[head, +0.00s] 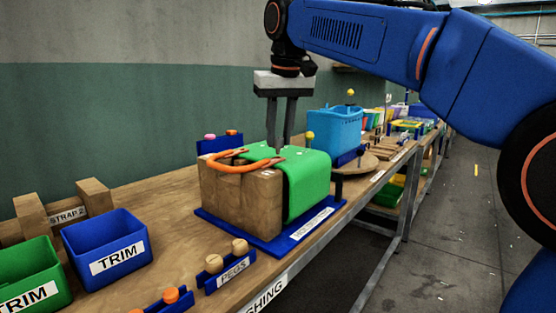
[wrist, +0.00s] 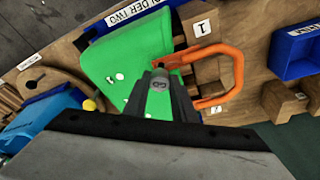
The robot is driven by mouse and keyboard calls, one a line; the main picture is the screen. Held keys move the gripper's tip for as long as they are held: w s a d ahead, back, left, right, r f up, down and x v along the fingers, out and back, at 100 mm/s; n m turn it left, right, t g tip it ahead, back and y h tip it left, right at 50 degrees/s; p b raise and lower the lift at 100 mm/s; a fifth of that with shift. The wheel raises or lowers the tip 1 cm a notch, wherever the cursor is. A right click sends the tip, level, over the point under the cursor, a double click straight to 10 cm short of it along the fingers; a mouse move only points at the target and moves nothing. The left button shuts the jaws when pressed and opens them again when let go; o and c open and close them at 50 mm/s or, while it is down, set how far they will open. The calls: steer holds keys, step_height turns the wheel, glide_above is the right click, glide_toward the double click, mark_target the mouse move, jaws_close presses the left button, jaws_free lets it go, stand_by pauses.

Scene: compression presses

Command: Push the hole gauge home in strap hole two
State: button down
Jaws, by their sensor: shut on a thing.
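My gripper (head: 280,148) points down over the green strap (head: 308,178), which drapes over a wooden block (head: 240,205). In the wrist view my gripper (wrist: 160,88) is shut on a small grey round-ended piece, apparently the hole gauge (wrist: 158,83). Its lower end is hidden, so I cannot tell whether it is in a hole. The green strap (wrist: 125,60) shows a few small white spots that look like holes, left of the fingers. The orange handle (wrist: 237,72) joins the strap beside the fingers; it also shows in the head view (head: 228,167).
Blue and green TRIM bins (head: 105,248) (head: 35,275) and a PEGS rack (head: 226,268) stand in front and to the left. The bench's right edge borders open floor.

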mark_target(279, 138)
steer(key=shift+w+v, duration=0.2)
steer(key=shift+v, duration=0.75)
steer(key=shift+w+v, duration=0.25)
steer(key=shift+v, duration=0.75)
steer(key=shift+a+r, duration=0.1)
steer(key=shift+a, duration=0.05)
